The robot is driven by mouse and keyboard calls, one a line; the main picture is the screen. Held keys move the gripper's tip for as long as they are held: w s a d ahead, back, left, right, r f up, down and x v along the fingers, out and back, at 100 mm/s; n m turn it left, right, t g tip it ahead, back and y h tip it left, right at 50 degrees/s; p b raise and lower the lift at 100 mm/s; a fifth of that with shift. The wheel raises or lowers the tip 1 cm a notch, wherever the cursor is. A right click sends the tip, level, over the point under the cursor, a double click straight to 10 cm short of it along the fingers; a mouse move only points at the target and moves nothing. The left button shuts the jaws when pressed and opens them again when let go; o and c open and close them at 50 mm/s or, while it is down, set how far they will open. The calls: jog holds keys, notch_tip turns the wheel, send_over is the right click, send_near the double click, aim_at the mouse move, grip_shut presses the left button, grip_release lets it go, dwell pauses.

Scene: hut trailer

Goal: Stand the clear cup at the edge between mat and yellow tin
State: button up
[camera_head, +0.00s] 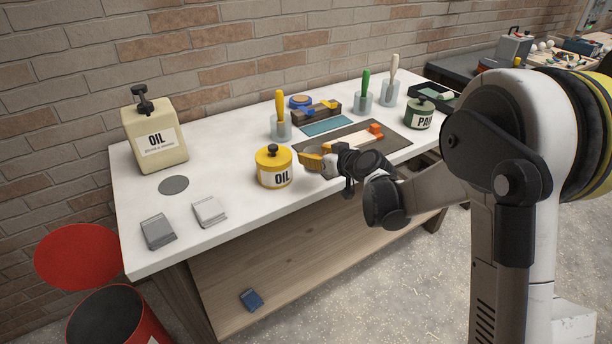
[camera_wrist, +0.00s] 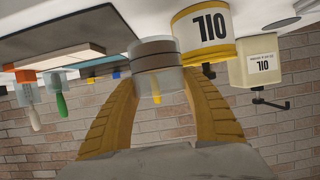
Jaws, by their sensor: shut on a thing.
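My gripper (camera_head: 314,158) is over the table's front part, just right of the yellow oil tin (camera_head: 273,167). In the wrist view, which is upside down, its yellow fingers (camera_wrist: 157,84) are shut on the clear cup (camera_wrist: 155,57), a see-through cylinder with a darker grey-brown band. In the head view the cup is mostly hidden by my gripper. The tin (camera_wrist: 204,37) stands close beside the cup in the wrist view. The dark mat (camera_head: 396,141) lies right of my gripper, with a pale wooden piece and an orange block on it. Cup-to-table contact is unclear.
Clear cups with yellow (camera_head: 280,127), green (camera_head: 362,102) and white (camera_head: 389,92) handled tools stand behind. A green paint tin (camera_head: 419,114) is right. A large oil can (camera_head: 155,135), a grey disc (camera_head: 174,185) and two grey pads are left.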

aim_at(306, 169)
jog(key=a+f, duration=0.1)
jog(key=a, duration=0.1)
jog(key=shift+w+a+f+b, duration=0.2)
jog(key=shift+a+f+b, duration=0.1)
jog(key=shift+f+b, duration=1)
jog(key=shift+f, duration=0.95)
jog(key=shift+f, duration=0.25)
jog(key=o, duration=1.2)
jog(key=shift+c, duration=0.2)
jog(key=shift+r, duration=0.1)
jog(key=shift+s+d+r, duration=0.1)
jog(key=shift+r, duration=0.2)
jog(key=p+v, duration=0.3)
jog(key=v, duration=0.8)
jog(key=shift+s+d, duration=0.2)
jog(key=shift+s, duration=0.15)
